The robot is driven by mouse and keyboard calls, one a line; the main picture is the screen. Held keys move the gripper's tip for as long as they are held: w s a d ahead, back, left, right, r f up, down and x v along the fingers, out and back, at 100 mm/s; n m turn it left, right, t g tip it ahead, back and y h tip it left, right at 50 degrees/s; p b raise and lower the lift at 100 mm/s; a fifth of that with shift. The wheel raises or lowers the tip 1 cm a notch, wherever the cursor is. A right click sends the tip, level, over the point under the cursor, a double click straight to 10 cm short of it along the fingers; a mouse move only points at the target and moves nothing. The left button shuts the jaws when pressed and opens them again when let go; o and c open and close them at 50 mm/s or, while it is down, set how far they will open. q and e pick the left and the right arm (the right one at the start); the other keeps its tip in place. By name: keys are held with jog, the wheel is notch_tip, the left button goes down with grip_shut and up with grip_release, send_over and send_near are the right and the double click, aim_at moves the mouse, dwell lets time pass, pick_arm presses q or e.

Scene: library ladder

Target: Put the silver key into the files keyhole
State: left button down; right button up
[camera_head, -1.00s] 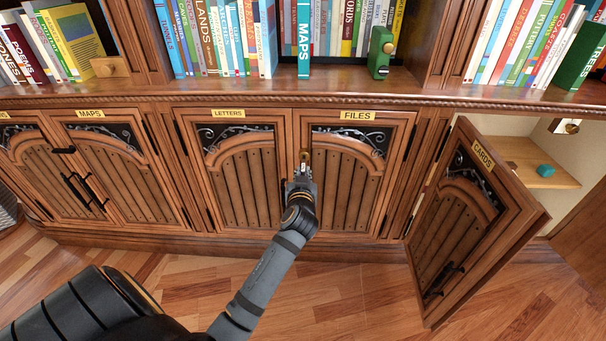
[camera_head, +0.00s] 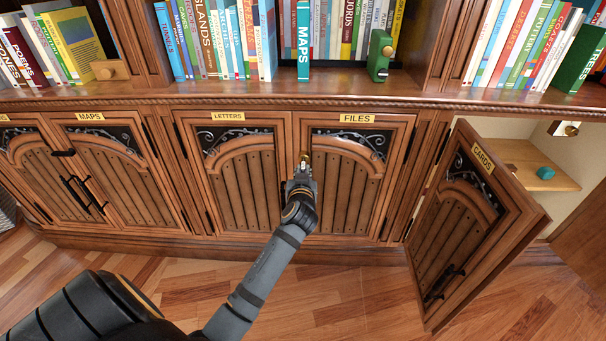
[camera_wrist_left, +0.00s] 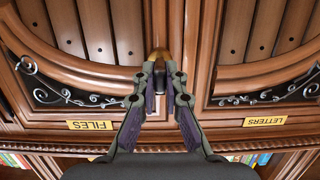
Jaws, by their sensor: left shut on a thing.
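The FILES door (camera_head: 345,185) is closed, with its yellow label (camera_head: 357,118) above it. It also shows upside down in the wrist view (camera_wrist_left: 100,30). A brass keyhole fitting (camera_head: 304,156) sits high on the door's left edge; brass also shows just beyond my fingertips in the wrist view (camera_wrist_left: 160,56). My left gripper (camera_head: 302,172) is right in front of this fitting, shut on the silver key. The key is mostly hidden by the fingers, so I cannot tell how far its tip is in the keyhole. My right gripper is not in view.
The CARDS door (camera_head: 470,225) hangs open at right, beside a shelf with a teal object (camera_head: 545,172). The LETTERS door (camera_head: 240,185) is closed. Books, a green object (camera_head: 380,55) and a wooden block (camera_head: 110,67) stand on the shelf above. The wooden floor is clear.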

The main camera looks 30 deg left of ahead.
pick_arm(q)
jog(key=shift+x, duration=0.75)
jog(key=c, duration=1.3)
grip_release()
jog(key=shift+r, duration=0.15)
jog(key=shift+c, duration=0.2)
jog(key=v, duration=0.7)
jog(key=shift+s+d, duration=0.15)
